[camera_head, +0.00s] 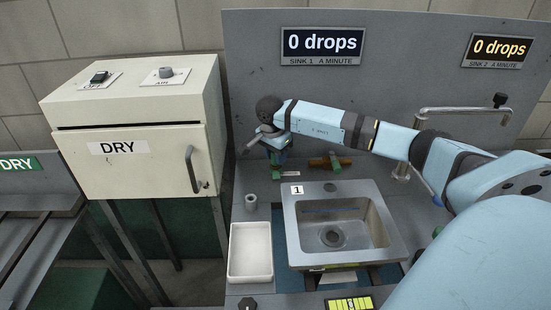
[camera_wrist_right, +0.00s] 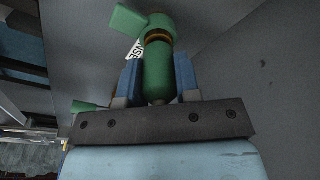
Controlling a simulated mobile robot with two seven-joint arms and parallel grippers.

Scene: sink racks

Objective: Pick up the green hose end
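The green hose end (camera_wrist_right: 157,72) is in the right wrist view, with a brass ring and an angled green top. My right gripper (camera_wrist_right: 158,75) has one blue finger on each side of it, and both appear to touch it. In the head view, my right arm reaches left across the back of sink 1, and the right gripper (camera_head: 276,157) points down behind and left of the basin. There the hose end is small and mostly hidden by the gripper. My left gripper is in neither view.
Sink 1 (camera_head: 292,226) is in front of the gripper, with a white tray (camera_head: 233,252) at its left. A grey cylinder (camera_head: 251,203) stands behind the tray. A green and brass fitting (camera_head: 334,163) is right of the gripper. A DRY cabinet (camera_head: 140,165) stands left.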

